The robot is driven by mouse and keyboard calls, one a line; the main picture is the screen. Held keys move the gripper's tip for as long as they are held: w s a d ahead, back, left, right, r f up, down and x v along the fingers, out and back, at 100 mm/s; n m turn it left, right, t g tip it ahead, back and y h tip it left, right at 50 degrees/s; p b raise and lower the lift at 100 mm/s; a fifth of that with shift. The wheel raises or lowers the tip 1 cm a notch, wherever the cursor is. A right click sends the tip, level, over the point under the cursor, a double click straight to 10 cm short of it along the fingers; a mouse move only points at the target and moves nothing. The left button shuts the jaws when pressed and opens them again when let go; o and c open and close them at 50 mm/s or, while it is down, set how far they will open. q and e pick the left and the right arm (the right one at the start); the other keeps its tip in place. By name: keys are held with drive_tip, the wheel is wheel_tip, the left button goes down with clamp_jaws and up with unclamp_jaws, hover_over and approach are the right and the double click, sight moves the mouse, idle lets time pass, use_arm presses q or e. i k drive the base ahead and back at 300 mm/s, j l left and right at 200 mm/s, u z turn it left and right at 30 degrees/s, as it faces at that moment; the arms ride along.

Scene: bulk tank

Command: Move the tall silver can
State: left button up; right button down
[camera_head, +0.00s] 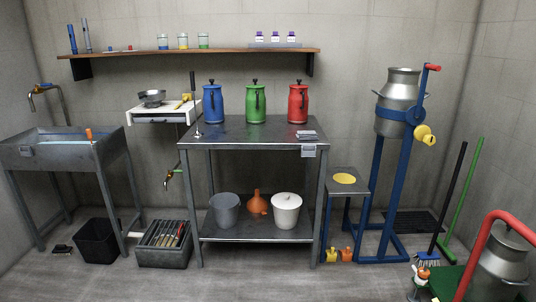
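A tall silver can (402,92) with a narrowed neck sits upright in a blue tilting stand (403,195), right of centre. A blue band runs around it, and a red-ended lever and a yellow knob are at its right. A second silver can (503,258) is at the bottom right, partly cut off by the frame and partly behind a curved red handle (486,240). I cannot tell from the picture which of the two is meant. Neither of my grippers shows in the head view.
A steel table (250,134) holds blue (213,104), green (256,104) and red (298,104) cans. A small stool (345,190) stands left of the blue stand. Brooms lean at the right wall. A sink (60,150) is at left. The front floor (230,285) is clear.

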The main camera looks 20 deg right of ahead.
sight(501, 271)
drive_tip(key=i+z, duration=0.3)
drive_tip(key=z, duration=0.15)
drive_tip(key=i+z, duration=0.3)
drive_tip(key=z, duration=0.2)
drive_tip(key=i+j+z, duration=0.2)
drive_tip(key=z, duration=0.25)
drive_tip(key=i+j+z, duration=0.15)
drive_tip(key=z, duration=0.3)
drive_tip(key=i+j+z, duration=0.25)
drive_tip(key=z, duration=0.2)
drive_tip(key=i+j+z, duration=0.25)
drive_tip(key=z, duration=0.25)
drive_tip(key=i+j+z, duration=0.15)
drive_tip(key=z, duration=0.15)
drive_tip(key=i+j+z, duration=0.15)
drive_tip(key=j+z, duration=0.15)
drive_tip(key=i+j+z, duration=0.1)
drive_tip(key=j+z, duration=0.55)
drive_tip(key=i+j, duration=0.15)
drive_tip(key=j, duration=0.2)
drive_tip(key=i+j, duration=0.15)
drive_tip(key=j, duration=0.25)
